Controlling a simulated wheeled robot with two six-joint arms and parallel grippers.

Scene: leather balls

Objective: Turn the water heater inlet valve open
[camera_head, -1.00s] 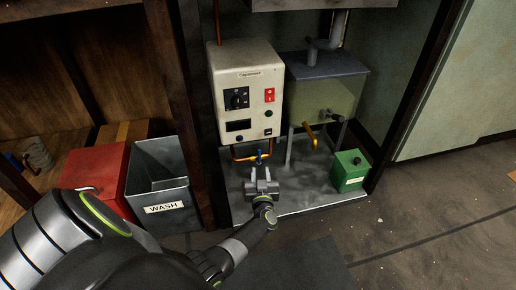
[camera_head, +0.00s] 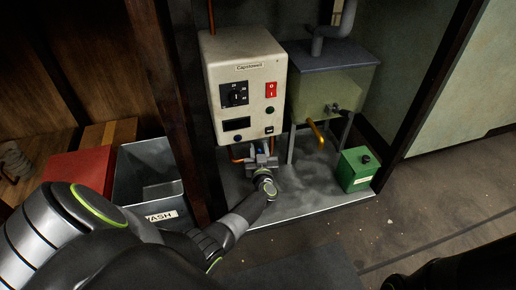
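The water heater (camera_head: 245,85) is a cream box with a black dial, a red switch and a dark display. Copper pipe (camera_head: 236,154) comes out below it. A small blue valve handle showed on this pipe a second ago; now my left gripper hides most or all of it. My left gripper (camera_head: 262,158) is at the pipe just under the heater, its fingers pointing away from me. I cannot make out whether the fingers are closed on the handle. My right gripper is not in view; only a dark shape shows at the bottom right.
A glass-sided tank (camera_head: 330,90) with a brass spout (camera_head: 317,131) stands right of the heater. A green box (camera_head: 356,168) sits on the metal tray (camera_head: 320,207). A grey WASH bin (camera_head: 147,160) and a red box (camera_head: 80,170) are at the left. Wooden posts flank the alcove.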

